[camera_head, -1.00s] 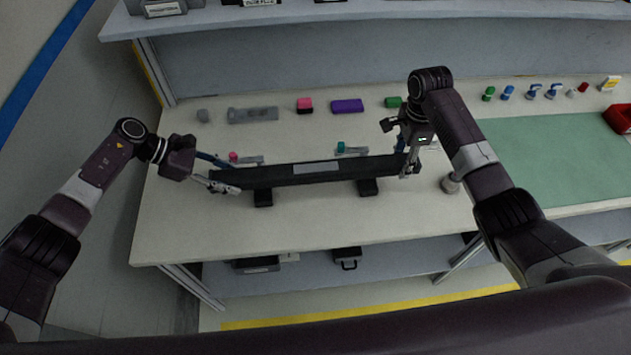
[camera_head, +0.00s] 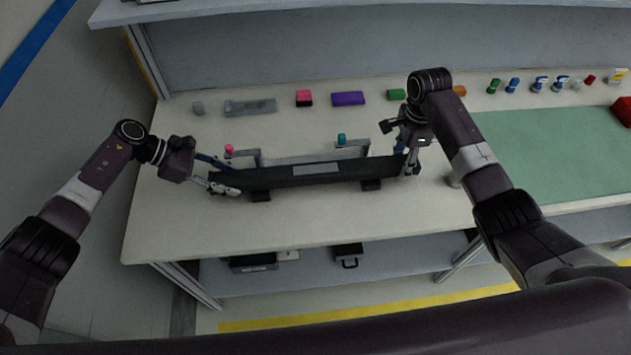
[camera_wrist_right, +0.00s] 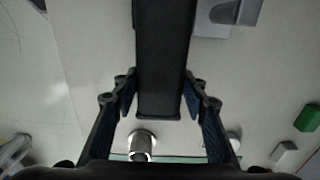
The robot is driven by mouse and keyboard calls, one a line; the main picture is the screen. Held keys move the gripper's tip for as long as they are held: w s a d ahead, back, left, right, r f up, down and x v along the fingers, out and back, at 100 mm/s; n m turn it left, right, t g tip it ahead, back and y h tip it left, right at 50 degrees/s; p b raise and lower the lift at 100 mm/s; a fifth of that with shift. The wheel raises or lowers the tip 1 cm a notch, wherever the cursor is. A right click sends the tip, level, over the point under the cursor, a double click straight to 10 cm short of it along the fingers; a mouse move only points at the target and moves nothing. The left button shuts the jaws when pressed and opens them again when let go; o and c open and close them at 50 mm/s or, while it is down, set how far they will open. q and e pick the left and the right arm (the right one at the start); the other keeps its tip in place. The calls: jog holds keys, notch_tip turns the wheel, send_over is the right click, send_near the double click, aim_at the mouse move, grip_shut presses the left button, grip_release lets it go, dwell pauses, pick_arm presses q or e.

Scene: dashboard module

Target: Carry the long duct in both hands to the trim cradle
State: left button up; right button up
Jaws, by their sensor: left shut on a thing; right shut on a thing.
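The long duct (camera_head: 316,170) is a black bar with a grey label, lying left to right above the near half of the bench. My left gripper (camera_head: 225,184) is shut on its left end. My right gripper (camera_head: 410,165) is shut on its right end. The right wrist view shows the duct (camera_wrist_right: 163,60) between the blue-padded fingers of that gripper (camera_wrist_right: 160,95). Two black blocks (camera_head: 260,196) (camera_head: 371,185) show below the duct. A grey fixture (camera_head: 300,159) with a pink and a teal knob stands just behind it. I cannot tell which is the trim cradle, or whether the duct touches the blocks.
A grey part (camera_head: 250,106), a pink block (camera_head: 304,98), a purple block (camera_head: 348,98) and a green block (camera_head: 397,95) lie along the back. A green mat (camera_head: 550,150) covers the right side. The bench's front strip (camera_head: 300,230) is clear.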

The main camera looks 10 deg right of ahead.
pick_arm(q)
jog(key=shift+f, duration=0.4)
pick_arm(e)
jog(key=shift+f, duration=0.4)
pick_arm(q)
jog(key=o, duration=1.5)
jog(key=shift+s+r, duration=0.1)
jog(key=shift+c, duration=0.2)
pick_arm(e)
jog(key=o, duration=1.5)
jog(key=shift+s+r, duration=0.1)
jog(key=shift+c, duration=0.2)
jog(key=shift+r, duration=0.2)
pick_arm(q)
jog(key=v, duration=1.2)
pick_arm(e)
notch_tip(320, 180, up, 12)
jog(key=shift+f, duration=0.2)
